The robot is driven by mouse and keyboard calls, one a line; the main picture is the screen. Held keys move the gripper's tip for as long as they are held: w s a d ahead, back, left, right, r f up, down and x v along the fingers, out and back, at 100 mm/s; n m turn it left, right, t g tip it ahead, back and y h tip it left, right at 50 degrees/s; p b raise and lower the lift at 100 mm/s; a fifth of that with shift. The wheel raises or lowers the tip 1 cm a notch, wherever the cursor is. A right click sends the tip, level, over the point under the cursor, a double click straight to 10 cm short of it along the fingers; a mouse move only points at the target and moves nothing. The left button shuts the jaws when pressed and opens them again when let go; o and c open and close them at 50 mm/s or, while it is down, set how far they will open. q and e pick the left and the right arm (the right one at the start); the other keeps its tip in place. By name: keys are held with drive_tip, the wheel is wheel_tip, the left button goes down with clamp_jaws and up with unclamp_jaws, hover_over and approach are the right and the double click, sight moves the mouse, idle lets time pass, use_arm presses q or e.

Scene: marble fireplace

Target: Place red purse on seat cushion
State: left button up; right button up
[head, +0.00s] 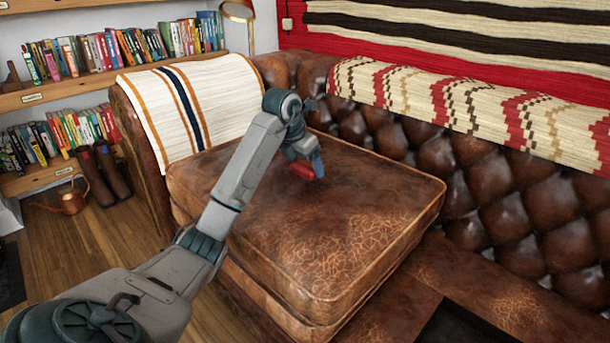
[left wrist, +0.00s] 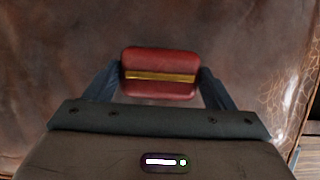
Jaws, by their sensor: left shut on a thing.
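A small red purse (left wrist: 160,62) with a gold band across its middle sits between the two fingers of my left gripper (left wrist: 160,80) in the left wrist view. The fingers press on its two ends. In the head view the purse (head: 302,170) is a small red patch at the fingertips of my left gripper (head: 312,169), partly hidden by it. Both are over the back half of the brown leather seat cushion (head: 350,225). I cannot tell whether the purse touches the leather. My right gripper is not in view.
The tufted leather backrest (head: 500,195) runs behind and right of the cushion, with a patterned blanket (head: 470,105) on it. A striped cloth (head: 195,105) covers the left armrest. Bookshelves (head: 100,85) stand at the left. The cushion's top is otherwise bare.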

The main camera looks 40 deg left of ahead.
use_arm(q)
wheel_tip(320, 180, down, 3)
drive_tip(key=shift+r+b, duration=0.1)
drive_tip(key=shift+b, duration=0.35)
drive_tip(key=shift+r, duration=0.15)
drive_tip(key=o, duration=1)
